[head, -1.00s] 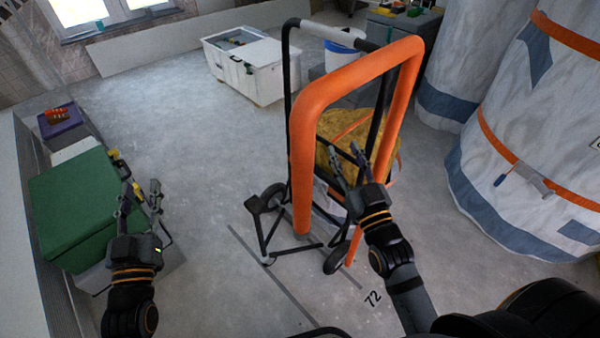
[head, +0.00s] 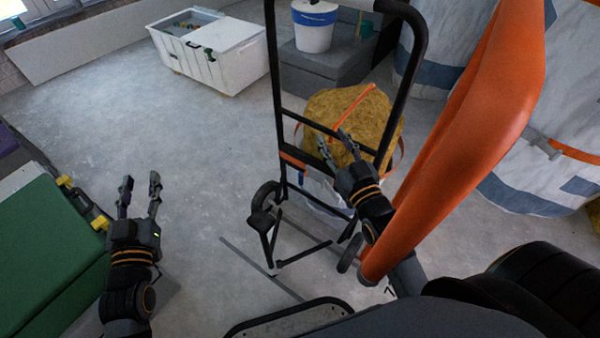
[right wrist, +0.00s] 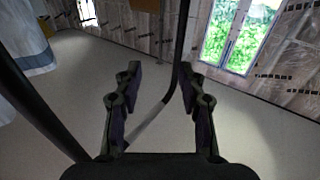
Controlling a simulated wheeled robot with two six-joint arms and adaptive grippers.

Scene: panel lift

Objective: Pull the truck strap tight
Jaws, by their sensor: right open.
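The hand truck (head: 274,80) has a black tube frame and stands upright in the middle of the head view. A short orange strap piece (head: 292,160) shows at its left post. My right gripper (head: 334,139) is open, in front of the truck's lower crossbar. In the right wrist view a black bar with a grey section (right wrist: 150,125) passes behind the open fingers (right wrist: 158,73). My left gripper (head: 140,181) is open and empty, left of the truck.
A yellow-brown filled sack (head: 380,115) with orange straps is behind the truck. A white chest (head: 215,60) and a white bucket (head: 314,30) are at the back. A green box (head: 50,245) is at the left. Large white bags (head: 530,170) stand at the right. Floor between left gripper and truck is clear.

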